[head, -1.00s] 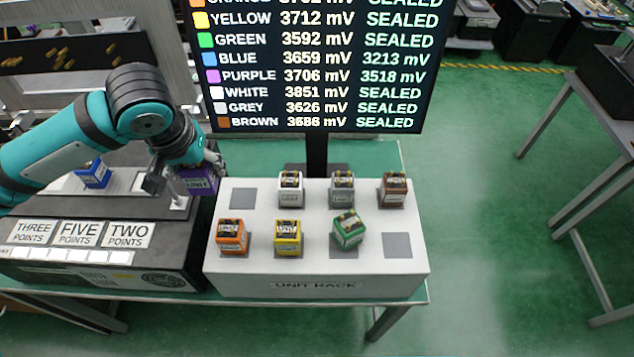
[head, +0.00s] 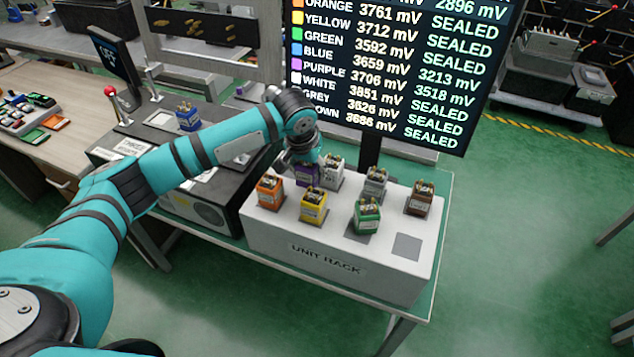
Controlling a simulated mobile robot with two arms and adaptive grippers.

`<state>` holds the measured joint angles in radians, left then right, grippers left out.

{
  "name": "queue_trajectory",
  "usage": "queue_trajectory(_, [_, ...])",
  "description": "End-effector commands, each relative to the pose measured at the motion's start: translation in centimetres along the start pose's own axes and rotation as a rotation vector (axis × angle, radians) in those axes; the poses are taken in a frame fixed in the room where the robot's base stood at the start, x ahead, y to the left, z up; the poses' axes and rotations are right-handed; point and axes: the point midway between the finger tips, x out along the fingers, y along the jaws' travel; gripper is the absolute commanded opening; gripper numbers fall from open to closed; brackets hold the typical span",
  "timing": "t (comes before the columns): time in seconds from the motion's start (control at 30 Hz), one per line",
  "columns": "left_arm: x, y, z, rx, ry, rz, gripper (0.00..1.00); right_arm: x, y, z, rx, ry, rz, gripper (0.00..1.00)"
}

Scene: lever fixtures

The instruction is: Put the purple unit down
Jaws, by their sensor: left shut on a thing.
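My left gripper (head: 302,160) is shut on the purple unit (head: 307,176), over the back left part of the white unit rack (head: 340,262). The purple unit is just behind the orange unit (head: 269,193) and left of the white unit (head: 332,172). The rack's back left pad is hidden behind the unit and gripper. I cannot tell whether the purple unit touches the rack. My right gripper is not in view.
The yellow (head: 313,206), green (head: 366,217), grey (head: 376,183) and brown (head: 420,198) units stand on the rack. Its front right pad (head: 406,246) is bare. The blue unit (head: 188,118) sits on the dark fixture at left. A screen (head: 400,70) stands behind.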

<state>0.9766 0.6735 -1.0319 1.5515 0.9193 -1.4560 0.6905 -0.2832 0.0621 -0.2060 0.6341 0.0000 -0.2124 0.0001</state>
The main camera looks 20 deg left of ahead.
Motion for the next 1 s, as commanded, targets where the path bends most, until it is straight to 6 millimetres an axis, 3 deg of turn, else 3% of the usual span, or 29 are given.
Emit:
queue_trajectory(0.13, [1.5, 0.1, 0.6, 0.001, -0.003, 0.000, 0.08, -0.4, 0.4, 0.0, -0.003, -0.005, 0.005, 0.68])
queue_trajectory(0.3, [3.5, 0.1, 1.2, 0.000, -0.001, 0.000, 0.08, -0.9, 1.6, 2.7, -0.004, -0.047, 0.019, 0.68])
queue_trajectory(0.43, [3.8, 0.1, 1.2, 0.000, 0.002, 0.001, 0.08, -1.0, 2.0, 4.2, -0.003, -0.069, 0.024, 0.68])
queue_trajectory(0.7, [4.1, 0.1, 1.3, 0.001, 0.001, 0.002, 0.08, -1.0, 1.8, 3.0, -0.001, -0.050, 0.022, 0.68])
queue_trajectory(0.73, [4.1, 0.1, 1.3, 0.001, 0.001, 0.001, 0.48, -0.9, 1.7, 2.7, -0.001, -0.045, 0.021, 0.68])
queue_trajectory(0.9, [4.1, 0.1, 1.3, 0.001, 0.001, 0.001, 0.68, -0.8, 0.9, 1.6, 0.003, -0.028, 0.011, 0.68])
queue_trajectory(1.0, [4.1, 0.1, 1.3, 0.001, 0.001, 0.001, 0.68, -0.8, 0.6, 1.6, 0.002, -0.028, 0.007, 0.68])
